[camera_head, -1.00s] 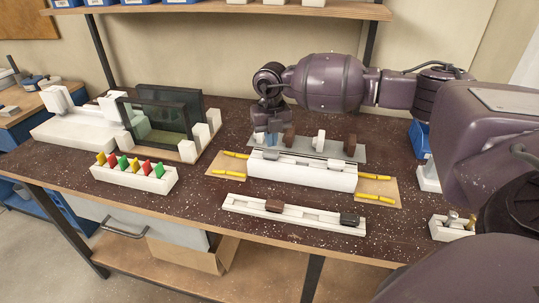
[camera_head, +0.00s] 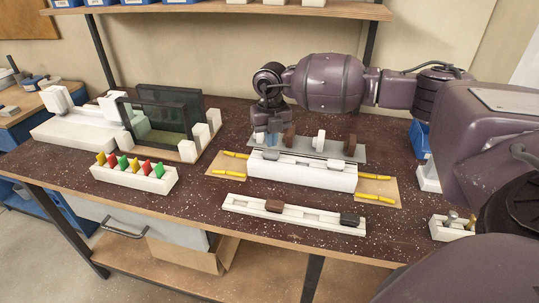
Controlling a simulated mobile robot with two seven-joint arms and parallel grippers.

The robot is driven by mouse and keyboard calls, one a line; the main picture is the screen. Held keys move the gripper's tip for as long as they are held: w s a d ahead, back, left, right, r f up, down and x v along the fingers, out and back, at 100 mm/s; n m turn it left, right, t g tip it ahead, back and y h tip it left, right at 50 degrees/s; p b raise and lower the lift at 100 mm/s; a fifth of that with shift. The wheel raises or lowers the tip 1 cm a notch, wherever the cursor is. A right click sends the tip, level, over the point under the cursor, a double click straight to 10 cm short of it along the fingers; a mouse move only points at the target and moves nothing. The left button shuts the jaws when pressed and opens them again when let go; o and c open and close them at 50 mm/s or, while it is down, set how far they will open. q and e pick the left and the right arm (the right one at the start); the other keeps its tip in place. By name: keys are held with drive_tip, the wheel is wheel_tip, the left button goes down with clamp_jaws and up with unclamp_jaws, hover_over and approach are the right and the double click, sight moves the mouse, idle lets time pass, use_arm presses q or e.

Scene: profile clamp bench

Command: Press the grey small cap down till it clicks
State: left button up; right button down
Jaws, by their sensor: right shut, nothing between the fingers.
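The white profile block (camera_head: 300,180) lies on the bench between two tan boards, with grey parts set along its top. A small grey piece (camera_head: 270,155) shows at the left end of its top; I cannot tell for sure that it is the grey small cap. My right gripper (camera_head: 271,140) points down just behind that end, its fingers shut and empty. From this angle I cannot tell whether the fingertips touch anything. They partly hide the left end of the grey plate (camera_head: 352,156) behind the block. My left gripper is out of view.
A white tray (camera_head: 295,217) with a brown piece (camera_head: 273,205) and a dark piece (camera_head: 349,219) lies in front. Yellow strips flank the block. A white rack (camera_head: 135,180) of coloured clips and dark framed panels stand left.

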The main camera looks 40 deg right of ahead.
sight(271, 152)
drive_tip(key=shift+f, duration=0.2)
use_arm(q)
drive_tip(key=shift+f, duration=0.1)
use_arm(e)
drive_tip(key=shift+f, duration=0.4)
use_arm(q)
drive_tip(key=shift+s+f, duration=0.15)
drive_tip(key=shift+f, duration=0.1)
use_arm(e)
drive_tip(key=shift+f, duration=0.95)
idle(0.9)
drive_tip(key=shift+r, duration=0.1)
drive_tip(key=shift+r+p, duration=1.55)
drive_tip(key=shift+r, duration=2)
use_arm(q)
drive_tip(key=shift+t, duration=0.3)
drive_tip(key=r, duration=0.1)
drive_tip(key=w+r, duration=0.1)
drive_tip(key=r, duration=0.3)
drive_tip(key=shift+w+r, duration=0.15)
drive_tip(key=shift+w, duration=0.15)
use_arm(e)
drive_tip(key=shift+f, duration=0.1)
